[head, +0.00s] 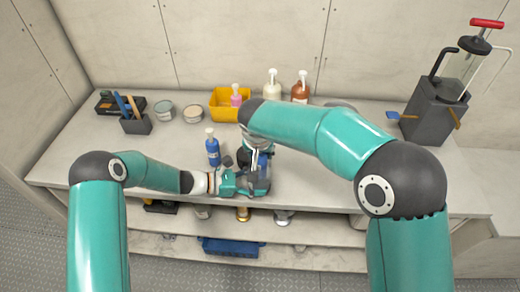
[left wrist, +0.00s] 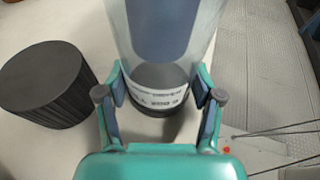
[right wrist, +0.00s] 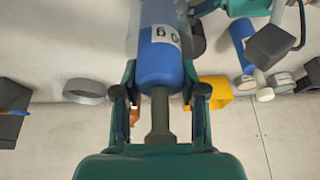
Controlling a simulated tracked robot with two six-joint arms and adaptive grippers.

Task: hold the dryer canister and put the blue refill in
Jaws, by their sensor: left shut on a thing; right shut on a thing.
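The dryer canister (left wrist: 165,85) is a clear cylinder with a dark base and a white label. My left gripper (left wrist: 160,92) is shut around its lower part; in the head view this gripper (head: 258,186) is over the bench's front edge. The blue refill (right wrist: 161,62) has a white label and a dark stem (right wrist: 160,118). My right gripper (right wrist: 160,95) is shut on its near end, above the canister. The refill's far part shows blue through the canister wall, partly inside; its depth is hard to tell. In the head view my right arm hides most of both.
A black ribbed cap (left wrist: 45,82) stands beside the canister. A blue pump bottle (head: 212,150) is close on the left. A yellow bin (head: 222,109) and pump bottles stand behind. A grey pump unit (head: 432,112) is at right. The bench right of my arms looks clear.

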